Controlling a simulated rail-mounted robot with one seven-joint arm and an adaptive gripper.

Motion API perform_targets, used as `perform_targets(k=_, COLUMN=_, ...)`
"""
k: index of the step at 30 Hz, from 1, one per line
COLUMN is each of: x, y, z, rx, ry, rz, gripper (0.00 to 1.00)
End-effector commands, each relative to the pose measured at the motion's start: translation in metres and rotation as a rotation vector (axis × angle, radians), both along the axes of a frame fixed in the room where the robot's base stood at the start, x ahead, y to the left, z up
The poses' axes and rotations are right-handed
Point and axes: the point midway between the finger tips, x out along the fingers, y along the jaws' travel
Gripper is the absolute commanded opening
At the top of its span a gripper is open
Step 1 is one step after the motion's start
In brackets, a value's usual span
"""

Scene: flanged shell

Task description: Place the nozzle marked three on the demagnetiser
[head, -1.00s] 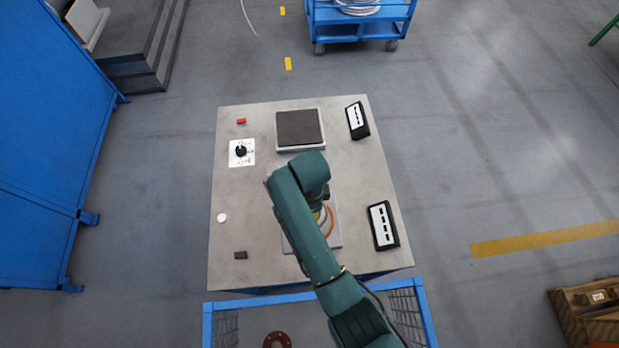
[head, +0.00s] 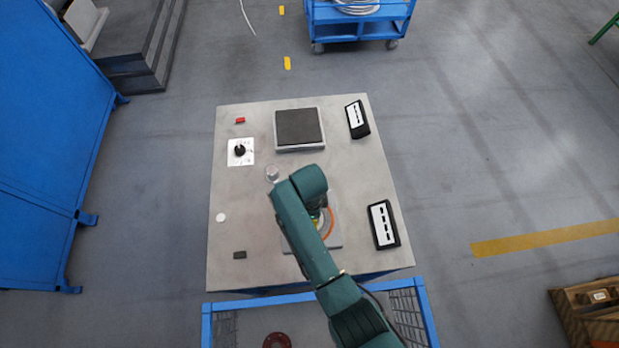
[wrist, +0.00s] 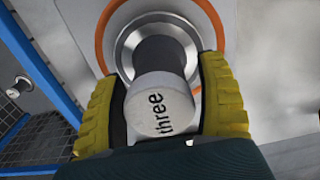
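The nozzle marked three (wrist: 160,108) has a pale round end with the word "three" facing the wrist camera, and a dark stem. Behind it are a metal collar and an orange ring (wrist: 103,40), on the grey plate (head: 334,236) at the table's front. The yellow fingers of my gripper (wrist: 160,90) lie on both sides of the nozzle, very close to it. Whether they press on it cannot be made out. In the head view my arm mostly hides the gripper and nozzle. A dark-topped square block (head: 299,127), possibly the demagnetiser, stands empty at the back.
Two black-and-white panels (head: 357,119) (head: 383,225) lie along the right edge. A knob on a white plate (head: 240,151), a red piece (head: 240,121), a white disc (head: 221,217), a dark block (head: 240,255) and a small clear round thing (head: 272,173) lie on the left half.

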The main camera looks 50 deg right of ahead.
Motion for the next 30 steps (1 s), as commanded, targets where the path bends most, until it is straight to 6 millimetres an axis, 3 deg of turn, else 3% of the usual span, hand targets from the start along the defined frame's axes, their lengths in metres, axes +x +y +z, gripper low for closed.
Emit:
perform_targets(k=7, x=0.0, y=0.0, z=0.001, rx=0.0, ry=0.0, rz=0.0, gripper=0.73)
perform_targets(k=11, x=0.001, y=0.0, z=0.011, rx=-0.001, ry=-0.002, rz=0.0, gripper=0.73)
perform_targets(k=21, x=0.001, y=0.0, z=0.092, rx=-0.001, ry=-0.004, rz=0.0, gripper=0.73)
perform_targets(k=25, x=0.0, y=0.0, z=0.113, rx=-0.001, ry=-0.002, rz=0.0, gripper=0.73)
perform_targets(k=30, x=-0.001, y=0.0, z=0.123, rx=0.001, ry=0.001, rz=0.0, gripper=0.73)
